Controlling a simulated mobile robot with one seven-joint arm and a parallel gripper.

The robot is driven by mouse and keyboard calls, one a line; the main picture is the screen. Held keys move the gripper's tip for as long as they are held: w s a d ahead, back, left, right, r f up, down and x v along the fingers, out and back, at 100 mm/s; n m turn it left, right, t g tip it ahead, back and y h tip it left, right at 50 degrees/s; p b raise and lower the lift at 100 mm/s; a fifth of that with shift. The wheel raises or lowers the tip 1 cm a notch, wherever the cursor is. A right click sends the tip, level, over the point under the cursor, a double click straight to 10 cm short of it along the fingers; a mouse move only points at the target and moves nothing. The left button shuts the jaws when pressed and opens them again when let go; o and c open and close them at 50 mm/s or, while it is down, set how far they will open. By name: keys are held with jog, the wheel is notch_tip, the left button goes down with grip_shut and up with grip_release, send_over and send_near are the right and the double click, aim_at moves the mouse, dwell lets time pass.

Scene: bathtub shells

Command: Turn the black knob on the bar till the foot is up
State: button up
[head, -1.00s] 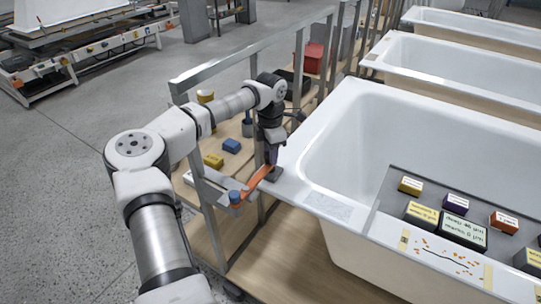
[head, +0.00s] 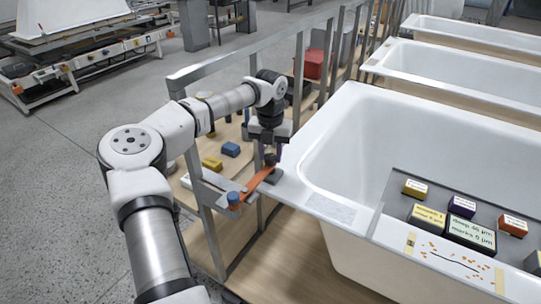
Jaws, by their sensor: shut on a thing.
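An orange bar (head: 258,181) reaches from the metal frame to the corner of the nearest white tub's rim. A blue knob (head: 233,198) sits at its frame end. The black knob (head: 271,159) is at its tub end, small and partly covered by my fingers. My gripper (head: 271,155) points down over that end and is shut on the black knob. The dark foot (head: 277,177) shows below the bar, at the tub rim. I cannot tell whether it touches the rim.
The nearest tub (head: 340,130) fills the right side. A grey board (head: 395,196) with several labelled blocks lies across it. The metal rail (head: 235,55) and its posts stand close around my arm. A blue block (head: 231,149) and a yellow block (head: 212,164) lie on the wooden shelf.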

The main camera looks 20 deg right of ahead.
aim_at(271, 156)
jog(key=n+b, duration=0.2)
jog(key=n, duration=0.5)
jog(key=n+b, duration=0.2)
jog(key=n, duration=0.4)
jog(key=shift+n, duration=0.4)
jog(key=n+b, duration=0.1)
jog(key=n, duration=0.4)
jog(key=shift+b, duration=0.3)
jog(key=shift+n+b, duration=0.5)
jog(key=shift+n, duration=1.6)
jog(key=o, duration=1)
notch_tip(271, 156, up, 14)
jog(key=shift+f, duration=0.1)
